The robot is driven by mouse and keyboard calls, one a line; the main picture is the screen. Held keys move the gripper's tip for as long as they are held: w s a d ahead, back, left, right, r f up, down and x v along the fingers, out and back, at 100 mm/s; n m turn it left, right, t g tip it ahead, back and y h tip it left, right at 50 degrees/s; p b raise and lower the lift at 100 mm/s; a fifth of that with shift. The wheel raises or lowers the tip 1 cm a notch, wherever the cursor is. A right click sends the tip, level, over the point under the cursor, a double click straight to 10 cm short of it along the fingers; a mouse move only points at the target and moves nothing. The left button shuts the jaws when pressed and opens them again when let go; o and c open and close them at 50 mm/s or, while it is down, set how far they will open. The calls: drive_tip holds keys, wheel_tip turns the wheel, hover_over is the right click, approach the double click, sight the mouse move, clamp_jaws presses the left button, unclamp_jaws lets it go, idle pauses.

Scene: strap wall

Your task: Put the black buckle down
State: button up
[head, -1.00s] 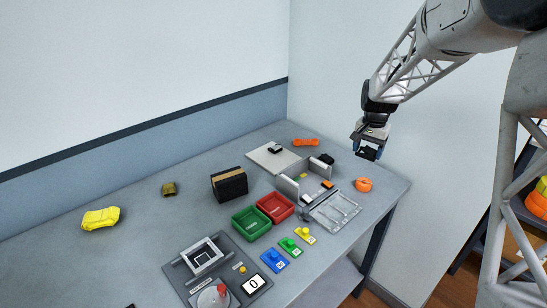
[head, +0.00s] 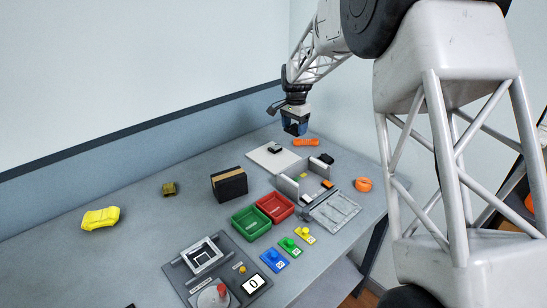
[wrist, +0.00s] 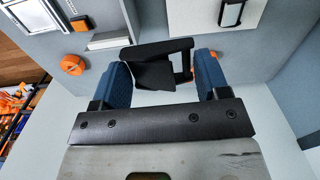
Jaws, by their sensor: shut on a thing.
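My gripper (head: 294,131) is above the back right of the table, near the orange piece (head: 305,142). In the wrist view its two blue fingers (wrist: 164,80) are shut on the black buckle (wrist: 160,66), a flat dark block with an open frame on its right side. The buckle is held clear of the table. In the head view the buckle is hidden or too small to make out between the fingers.
A white board (head: 263,160) with a small dark-and-white item lies below and left of my gripper. Red (head: 270,217) and green (head: 238,229) trays are nearer.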

drive_tip(key=w+a, duration=0.2)
drive_tip(key=a, duration=0.6)
drive_tip(key=shift+m, duration=0.3)
drive_tip(key=f, duration=0.5)
drive_tip(key=shift+w+a+f, duration=0.15)
drive_tip(key=shift+w+a, duration=0.05)
hover_over(272, 162)
drive_tip(key=shift+f, duration=2.5)
drive_tip(key=shift+f, duration=0.1)
drive_tip(key=shift+f, duration=2.4)
drive_tip(key=shift+f, duration=0.1)
